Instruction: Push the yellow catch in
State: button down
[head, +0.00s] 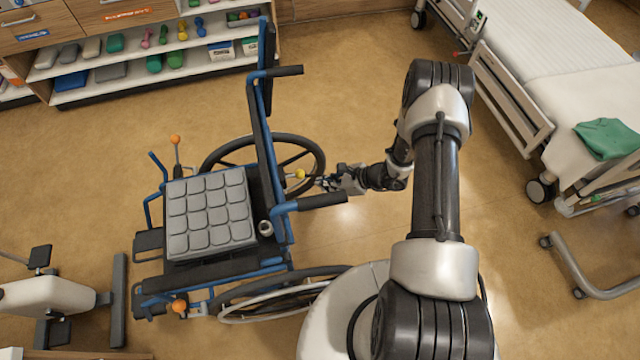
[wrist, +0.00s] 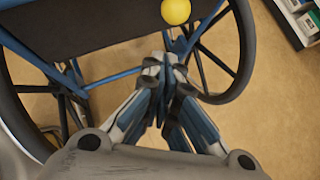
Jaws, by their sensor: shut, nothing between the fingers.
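The yellow catch is a round yellow ball (head: 300,174) at the back of the blue-framed wheelchair (head: 262,150), beside the far wheel. In the wrist view the yellow catch (wrist: 175,11) is at the top, just beyond my fingertips. My gripper (head: 325,183) is shut and empty, close to the right of the catch in the head view. In the wrist view my gripper (wrist: 160,60) has its fingertips together just below the ball. They look close to it; I cannot tell whether they touch. The catch's mount is partly hidden.
A grey segmented cushion (head: 208,210) lies on the wheelchair seat. The push handle (head: 322,201) sticks out close to my gripper. A bed (head: 545,75) stands at the right, shelves (head: 150,65) at the back left, and an exercise machine (head: 50,298) at the front left.

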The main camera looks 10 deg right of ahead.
jog(key=p+v, duration=0.3)
jog(key=v, duration=0.7)
jog(key=shift+s+d, duration=0.1)
